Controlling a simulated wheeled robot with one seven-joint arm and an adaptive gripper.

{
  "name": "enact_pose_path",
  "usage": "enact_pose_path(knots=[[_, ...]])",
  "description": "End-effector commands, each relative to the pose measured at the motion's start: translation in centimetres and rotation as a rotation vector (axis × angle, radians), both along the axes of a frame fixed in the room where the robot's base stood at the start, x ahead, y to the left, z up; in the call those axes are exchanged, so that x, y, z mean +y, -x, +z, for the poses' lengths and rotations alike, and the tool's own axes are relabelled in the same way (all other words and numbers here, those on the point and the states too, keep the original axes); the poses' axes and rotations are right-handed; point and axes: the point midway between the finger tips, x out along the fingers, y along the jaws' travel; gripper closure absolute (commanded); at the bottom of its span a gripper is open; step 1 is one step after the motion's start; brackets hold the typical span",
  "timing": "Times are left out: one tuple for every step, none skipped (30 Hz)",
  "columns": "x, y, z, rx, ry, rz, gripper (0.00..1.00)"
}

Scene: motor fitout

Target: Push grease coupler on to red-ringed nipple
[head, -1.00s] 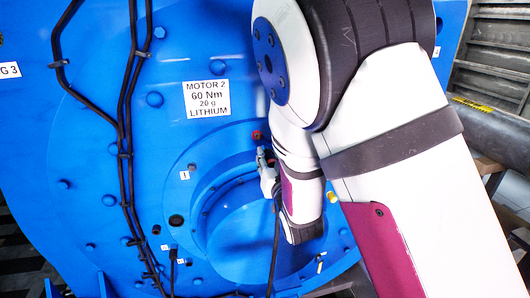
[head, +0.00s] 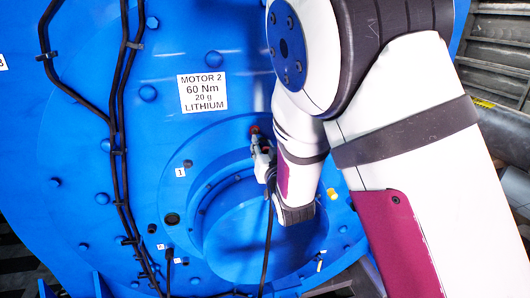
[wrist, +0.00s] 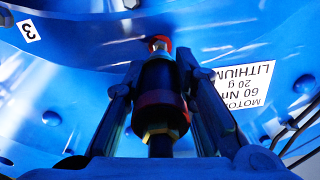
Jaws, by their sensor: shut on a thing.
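The red-ringed nipple (head: 255,129) sits on the blue motor face, above the round hub. In the wrist view the nipple (wrist: 159,41) shows as a red ring with a pale metal tip inside. My gripper (head: 262,146) is just below it. The gripper (wrist: 155,72) is shut on the grease coupler (wrist: 158,95), a dark cylinder with a red band and a brass nut. The coupler's far end lines up with the nipple and is very close to it. I cannot tell whether they touch or how far it is on.
A dark hose (head: 268,235) hangs from the gripper. The white label (head: 203,94) reads Motor 2, 60 Nm, 20 g, lithium. Black cables (head: 119,120) run down the left. The protruding hub (head: 240,240) and several bolts lie close below the gripper.

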Motion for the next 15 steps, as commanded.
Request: enact_pose_path(knots=[[0.09, -0.47, -0.06, -0.001, 0.000, 0.000, 1.00], [0.15, -0.64, -0.05, -0.001, 0.000, 0.000, 1.00], [0.23, -0.84, -0.02, -0.001, 0.000, 0.000, 1.00], [0.27, -0.96, 0.00, -0.002, -0.001, 0.001, 1.00], [0.31, -1.08, 0.01, -0.002, -0.001, 0.001, 1.00], [0.35, -1.19, 0.01, -0.002, -0.001, 0.001, 1.00], [0.37, -1.26, 0.02, -0.001, 0.000, 0.001, 1.00], [0.39, -1.30, 0.02, -0.001, 0.000, 0.001, 1.00], [0.41, -1.35, 0.02, -0.001, 0.000, 0.001, 1.00], [0.43, -1.38, 0.03, 0.000, 0.000, 0.001, 1.00], [0.43, -1.39, 0.03, 0.000, 0.000, 0.001, 1.00], [0.44, -1.39, 0.04, 0.000, 0.000, 0.001, 1.00], [0.44, -1.39, 0.04, 0.000, 0.000, 0.000, 1.00], [0.44, -1.39, 0.04, 0.000, 0.000, 0.000, 1.00], [0.44, -1.38, 0.05, 0.000, 0.000, 0.001, 1.00]])
